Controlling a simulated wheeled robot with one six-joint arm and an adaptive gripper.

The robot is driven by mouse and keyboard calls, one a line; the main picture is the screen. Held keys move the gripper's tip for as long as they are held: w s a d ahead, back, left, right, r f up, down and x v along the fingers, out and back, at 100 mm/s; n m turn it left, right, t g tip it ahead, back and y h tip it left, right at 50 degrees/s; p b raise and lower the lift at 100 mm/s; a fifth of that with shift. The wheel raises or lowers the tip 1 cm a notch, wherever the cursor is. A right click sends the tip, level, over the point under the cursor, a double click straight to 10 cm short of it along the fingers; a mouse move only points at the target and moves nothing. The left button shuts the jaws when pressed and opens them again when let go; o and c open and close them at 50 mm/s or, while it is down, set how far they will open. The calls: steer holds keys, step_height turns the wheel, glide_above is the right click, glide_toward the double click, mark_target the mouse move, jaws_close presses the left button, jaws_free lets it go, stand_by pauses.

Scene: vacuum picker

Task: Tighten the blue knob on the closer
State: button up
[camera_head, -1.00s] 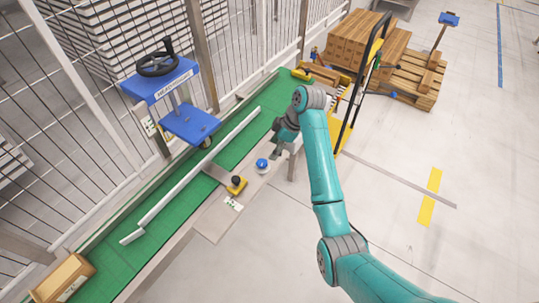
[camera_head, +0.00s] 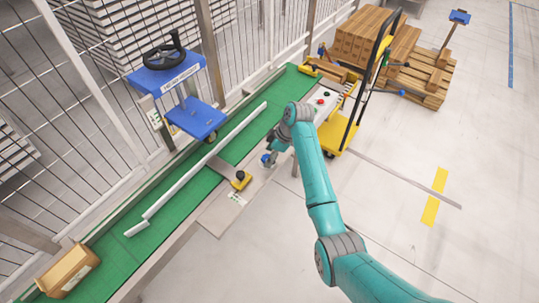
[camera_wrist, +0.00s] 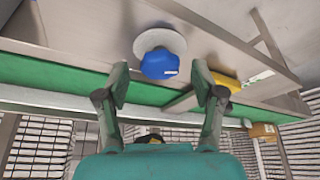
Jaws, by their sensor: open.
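The blue knob (camera_wrist: 160,66) sits on a pale round disc (camera_wrist: 152,42) on the metal plate beside the green conveyor. In the head view the blue knob (camera_head: 266,159) is partly hidden by my gripper. My gripper (camera_wrist: 160,80) is open, with one finger on each side of the knob in the wrist view. The picture does not show whether the fingers touch it. In the head view my gripper (camera_head: 273,152) is low at the plate, right at the knob. I cannot tell which part is called the closer.
A yellow block with a black knob (camera_head: 240,181) stands close by, left of the blue knob. A white rail (camera_head: 197,170) runs along the green belt (camera_head: 180,212). A button panel (camera_head: 325,100) and yellow cart (camera_head: 340,137) are near my arm.

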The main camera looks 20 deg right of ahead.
steer(key=shift+f, duration=0.1)
steer(key=c, duration=1.1)
steer(key=shift+c, duration=0.2)
